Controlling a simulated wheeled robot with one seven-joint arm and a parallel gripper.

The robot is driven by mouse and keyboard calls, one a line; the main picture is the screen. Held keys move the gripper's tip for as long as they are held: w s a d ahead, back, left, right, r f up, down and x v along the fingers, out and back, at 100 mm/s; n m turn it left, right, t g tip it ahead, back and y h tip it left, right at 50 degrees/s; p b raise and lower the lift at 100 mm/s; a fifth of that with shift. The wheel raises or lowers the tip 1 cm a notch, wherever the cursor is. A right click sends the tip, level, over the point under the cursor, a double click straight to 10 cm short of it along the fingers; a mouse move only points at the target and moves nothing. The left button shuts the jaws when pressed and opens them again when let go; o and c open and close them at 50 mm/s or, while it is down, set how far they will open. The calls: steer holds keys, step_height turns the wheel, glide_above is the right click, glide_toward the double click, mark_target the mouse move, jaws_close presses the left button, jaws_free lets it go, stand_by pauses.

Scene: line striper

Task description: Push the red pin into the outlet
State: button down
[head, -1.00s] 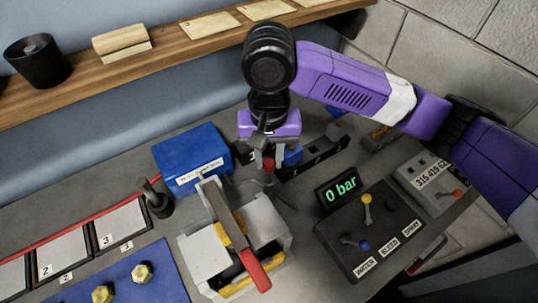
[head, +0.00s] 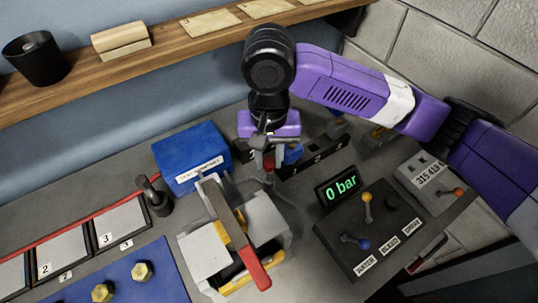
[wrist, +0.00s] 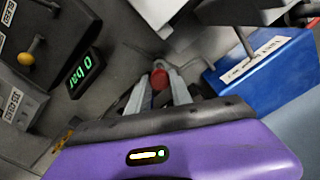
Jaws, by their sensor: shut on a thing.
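My gripper (head: 268,165) points down at the bench between the blue box and the 0 bar display. In the wrist view, my gripper's (wrist: 158,92) two grey fingers are closed on the red pin (wrist: 159,79), whose red end shows between the fingertips. In the head view only a small dark red part of the pin (head: 269,161) shows between the fingers. A short grey rounded piece (wrist: 158,65) shows just beyond the pin in the wrist view. I cannot tell whether that piece is the outlet, or whether the pin touches it.
The blue box (head: 192,158) stands close on the left. A grey machine with a red-tipped lever (head: 256,272) is in front. A dark control panel (head: 372,232) and the 0 bar display (head: 340,187) are to the right. A black numbered rack (head: 315,158) lies behind.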

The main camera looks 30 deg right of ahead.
steer(key=shift+f+b, duration=0.65)
steer(key=shift+f, duration=1.25)
stand_by(0.4)
steer(key=c, duration=0.7)
jaws_free()
steer(key=shift+c, duration=0.2)
step_height(320, 180, up, 7)
steer(key=p, duration=0.7)
steer(key=shift+s, duration=0.1)
stand_by(0.5)
